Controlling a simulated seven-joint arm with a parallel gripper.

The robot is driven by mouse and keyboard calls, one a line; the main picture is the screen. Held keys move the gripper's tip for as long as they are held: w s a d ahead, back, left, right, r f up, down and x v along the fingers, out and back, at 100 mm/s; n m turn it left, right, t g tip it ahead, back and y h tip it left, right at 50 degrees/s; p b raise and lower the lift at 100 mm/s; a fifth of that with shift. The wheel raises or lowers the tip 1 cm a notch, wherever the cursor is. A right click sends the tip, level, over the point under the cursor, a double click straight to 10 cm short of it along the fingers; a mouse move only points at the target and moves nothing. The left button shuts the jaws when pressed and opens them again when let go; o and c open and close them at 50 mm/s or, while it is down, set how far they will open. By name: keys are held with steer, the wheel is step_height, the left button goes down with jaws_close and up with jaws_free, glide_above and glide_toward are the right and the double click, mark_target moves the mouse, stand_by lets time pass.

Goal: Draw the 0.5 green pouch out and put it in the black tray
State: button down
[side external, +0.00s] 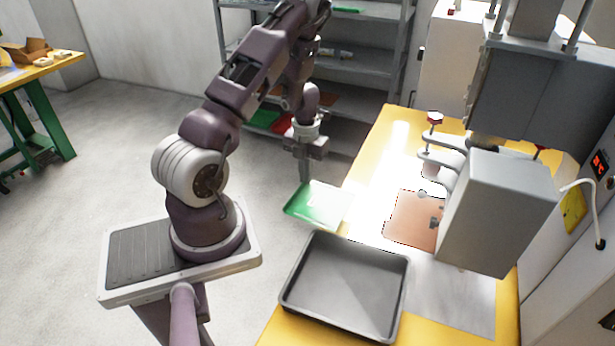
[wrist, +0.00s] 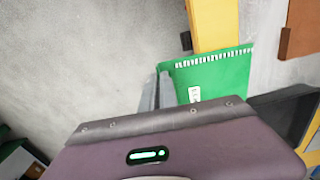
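The green pouch (side external: 318,204) is off the table's left edge in the side view, washed out by glare. It is nearly flat and in the air, beyond the tray's far side. In the wrist view the green pouch (wrist: 215,78) shows a white toothed strip along its far edge and a small white label, too small to read. My gripper (side external: 304,180) is at the pouch's far left edge and appears shut on it; the fingers (wrist: 158,93) overlap its left side in the wrist view. The black tray (side external: 297,296) sits empty on the near end of the yellow table.
A grey welding machine (side external: 497,210) with clamps stands at the right of the yellow table (side external: 378,150). An orange-brown sheet (side external: 408,220) lies under its clamps. A grey shelf rack (side external: 365,75) with coloured items stands behind. Open floor lies left of the table.

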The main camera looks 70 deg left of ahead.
mark_target(365, 266)
steer(key=s+a+f+n, duration=0.1)
steer(key=s+a+n, duration=0.4)
steer(key=s+n, duration=0.2)
steer(key=s+a+f+n, duration=0.1)
steer(key=s+a+n, duration=0.4)
steer(key=s+n, duration=0.3)
steer(key=n, duration=0.3)
steer(key=shift+s+a+f+n, duration=0.2)
steer(key=shift+s+a+n, duration=0.05)
steer(key=shift+a+n, duration=0.05)
stand_by(0.5)
